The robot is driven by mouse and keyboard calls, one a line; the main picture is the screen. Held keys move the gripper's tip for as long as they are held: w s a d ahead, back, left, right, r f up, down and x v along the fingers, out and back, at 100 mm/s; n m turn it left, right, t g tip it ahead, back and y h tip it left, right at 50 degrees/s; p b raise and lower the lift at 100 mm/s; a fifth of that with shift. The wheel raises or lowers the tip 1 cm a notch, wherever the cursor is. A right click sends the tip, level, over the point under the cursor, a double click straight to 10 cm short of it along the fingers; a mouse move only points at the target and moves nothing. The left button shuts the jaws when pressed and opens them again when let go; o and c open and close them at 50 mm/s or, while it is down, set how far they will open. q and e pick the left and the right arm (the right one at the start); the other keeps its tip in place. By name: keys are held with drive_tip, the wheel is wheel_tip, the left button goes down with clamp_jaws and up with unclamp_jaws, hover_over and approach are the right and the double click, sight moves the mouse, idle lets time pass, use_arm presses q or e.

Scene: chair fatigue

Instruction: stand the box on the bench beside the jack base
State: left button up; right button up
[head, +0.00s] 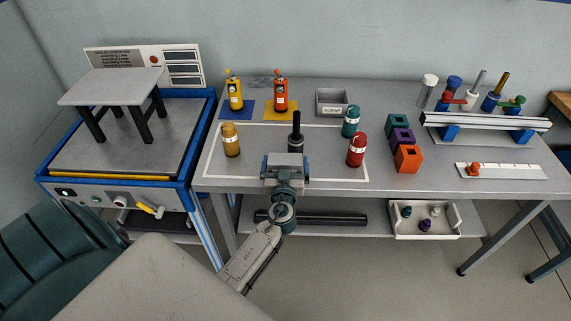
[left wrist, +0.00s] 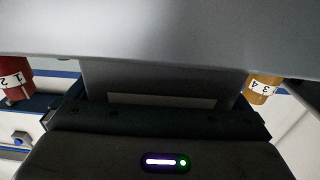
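My left gripper (head: 285,160) is at the bench's front edge, seen from behind, with a light grey block shape between its teal sides. I cannot tell if that is a held box or the gripper itself. In the left wrist view, a large smooth grey surface (left wrist: 165,35) fills the top, very near the camera. A dark upright post (head: 296,130) on a thick round base stands just beyond the gripper on the bench (head: 400,182); I cannot tell if it is the jack base. The right gripper is not in view.
An amber cylinder (head: 231,139) stands left of the gripper, a red one (head: 357,150) and a teal one (head: 351,121) right. Behind are a yellow bottle (head: 235,94), an orange bottle (head: 280,95) and a grey scrap bin (head: 332,103). Coloured blocks (head: 407,158) stand farther right.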

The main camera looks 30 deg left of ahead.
use_arm(q)
drive_tip(key=shift+s+r, duration=0.1)
drive_tip(key=shift+r, duration=0.05)
drive_tip(key=shift+s+d+f+b, duration=0.3)
drive_tip(key=shift+s+d, duration=0.05)
drive_tip(key=shift+s, duration=0.25)
drive_tip(key=shift+s+d+f+b, duration=0.25)
drive_tip(key=shift+s+d+f, duration=0.1)
drive_tip(key=shift+s, duration=0.2)
drive_tip(key=r+b+v, duration=0.1)
drive_tip(key=b+v, duration=0.2)
drive_tip(key=v, duration=0.5)
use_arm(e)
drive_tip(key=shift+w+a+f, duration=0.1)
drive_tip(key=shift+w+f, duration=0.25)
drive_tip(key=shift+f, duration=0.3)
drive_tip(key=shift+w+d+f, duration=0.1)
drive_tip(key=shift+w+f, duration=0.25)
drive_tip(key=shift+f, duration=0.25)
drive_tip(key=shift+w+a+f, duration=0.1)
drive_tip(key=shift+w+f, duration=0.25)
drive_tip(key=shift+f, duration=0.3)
